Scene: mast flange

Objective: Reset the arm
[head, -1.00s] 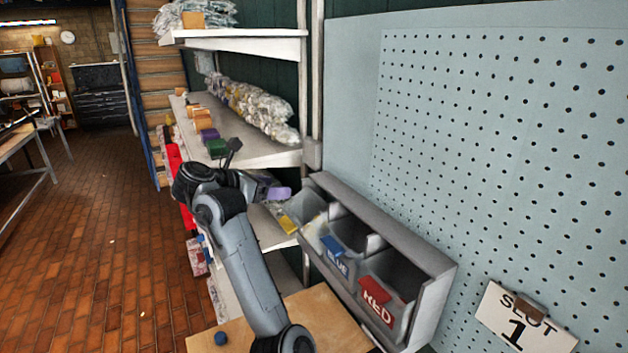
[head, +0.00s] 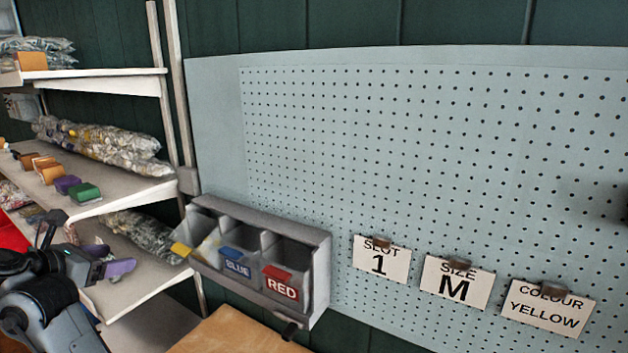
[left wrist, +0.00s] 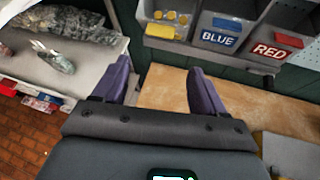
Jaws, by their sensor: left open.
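My left gripper (head: 112,262) is at the lower left of the head view, in front of the shelves and left of the bins. In the left wrist view its two purple fingers (left wrist: 160,92) stand apart with nothing between them. That view looks down past the fingers to a wooden tabletop (left wrist: 165,88) and the shelf. My right gripper is not in view.
A grey bin unit (head: 262,262) with yellow, blue and red labels hangs by the pegboard (head: 430,150). Cards reading SLOT 1 (head: 381,262), SIZE M (head: 457,285) and COLOUR YELLOW (head: 547,310) hang on the board. White shelves (head: 120,195) hold bags and coloured blocks.

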